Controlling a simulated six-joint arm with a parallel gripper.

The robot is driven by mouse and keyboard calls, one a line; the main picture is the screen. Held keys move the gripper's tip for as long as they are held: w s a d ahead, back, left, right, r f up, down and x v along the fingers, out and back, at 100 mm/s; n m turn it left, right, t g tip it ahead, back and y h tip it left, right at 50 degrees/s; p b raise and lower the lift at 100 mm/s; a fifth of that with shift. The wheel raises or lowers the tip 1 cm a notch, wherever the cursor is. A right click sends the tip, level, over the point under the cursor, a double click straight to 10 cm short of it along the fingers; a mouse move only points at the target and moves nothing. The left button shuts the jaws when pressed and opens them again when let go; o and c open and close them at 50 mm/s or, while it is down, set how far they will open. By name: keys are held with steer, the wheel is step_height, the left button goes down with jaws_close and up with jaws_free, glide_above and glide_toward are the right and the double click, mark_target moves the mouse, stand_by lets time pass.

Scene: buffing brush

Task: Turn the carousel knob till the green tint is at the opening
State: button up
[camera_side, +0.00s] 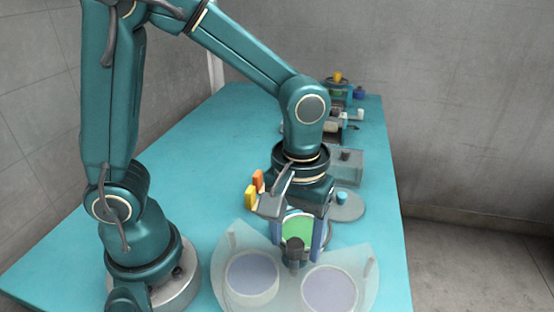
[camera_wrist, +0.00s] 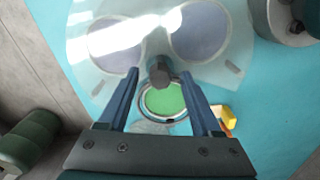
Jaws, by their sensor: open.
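The carousel has a translucent fan-shaped cover (camera_side: 352,268) with two lavender-grey round tints (camera_side: 252,274) showing through it. The green tint (camera_side: 299,232) lies outside the cover, in the uncovered gap on the arm's side; in the wrist view it shows plainly as a green disc (camera_wrist: 165,99) in a pale ring. The dark upright knob (camera_side: 295,247) stands at the carousel's middle, between the green disc and the cover. My gripper (camera_wrist: 159,74) points down with its two blue fingers open, one on each side of the knob. In the wrist view gaps show between the knob (camera_wrist: 159,71) and both fingers.
A yellow block (camera_side: 251,196) and an orange block (camera_side: 258,179) show left of my gripper. Behind it are a grey box (camera_side: 347,166), a grey plate with a blue knob (camera_side: 342,197) and other fixtures. The teal table (camera_side: 180,165) is clear at left.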

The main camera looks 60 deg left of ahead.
mark_target(296, 242)
steer(key=shift+r, duration=2.5)
steer(key=s+a+r+m+t, duration=0.3)
steer(key=s+a+m+t, duration=0.1)
steer(key=a+m+t, duration=0.1)
steer(key=shift+s+a+r+m+t, duration=0.15)
steer(key=shift+s+a+m+t, duration=0.3)
steer(key=shift+a, duration=0.35)
